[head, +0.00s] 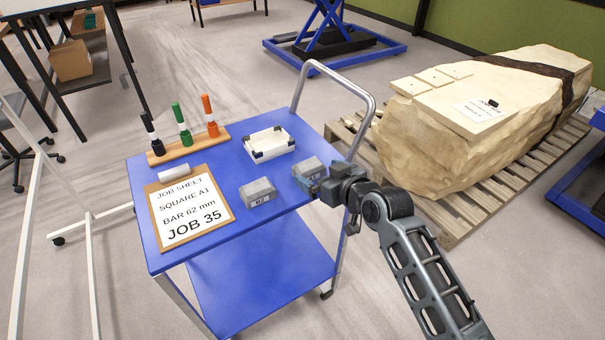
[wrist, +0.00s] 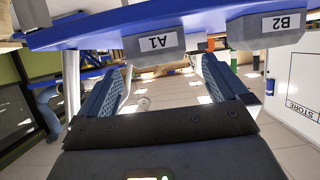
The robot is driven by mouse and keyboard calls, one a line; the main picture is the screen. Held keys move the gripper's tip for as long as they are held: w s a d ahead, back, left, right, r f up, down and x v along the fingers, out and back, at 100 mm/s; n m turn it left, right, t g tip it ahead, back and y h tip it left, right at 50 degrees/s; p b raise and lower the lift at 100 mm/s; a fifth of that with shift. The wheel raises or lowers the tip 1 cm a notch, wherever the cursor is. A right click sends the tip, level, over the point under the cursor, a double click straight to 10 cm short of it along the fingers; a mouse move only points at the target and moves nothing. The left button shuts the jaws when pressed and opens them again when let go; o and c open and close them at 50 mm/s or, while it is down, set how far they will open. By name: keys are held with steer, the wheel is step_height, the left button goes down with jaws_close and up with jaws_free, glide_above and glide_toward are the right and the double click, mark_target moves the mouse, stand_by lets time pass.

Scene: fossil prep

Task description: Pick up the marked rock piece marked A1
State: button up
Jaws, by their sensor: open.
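The grey rock piece marked A1 (head: 309,168) sits on the blue cart top near its right edge. In the wrist view, the A1 piece (wrist: 153,46) appears upside down, just ahead of the fingertips and lined up with the gap. A similar grey piece marked B2 (head: 258,193) sits to its left on the cart; it also shows in the wrist view (wrist: 266,28). My gripper (head: 311,187) is open and empty, at the front of A1. Its two fingers (wrist: 162,70) stand apart in the wrist view. I cannot tell whether they touch A1.
The blue cart (head: 222,168) also holds a white tray (head: 270,146), a marker rack (head: 190,148), a white roll (head: 174,174) and a job sheet clipboard (head: 188,212). The metal handle (head: 368,105) rises behind A1. A large rock (head: 425,125) lies on a pallet at right.

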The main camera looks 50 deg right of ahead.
mark_target(306, 165)
steer(key=shift+x, duration=1.6)
steer(key=shift+p+x, duration=0.55)
steer(key=shift+x, duration=1.8)
steer(key=shift+d, duration=0.15)
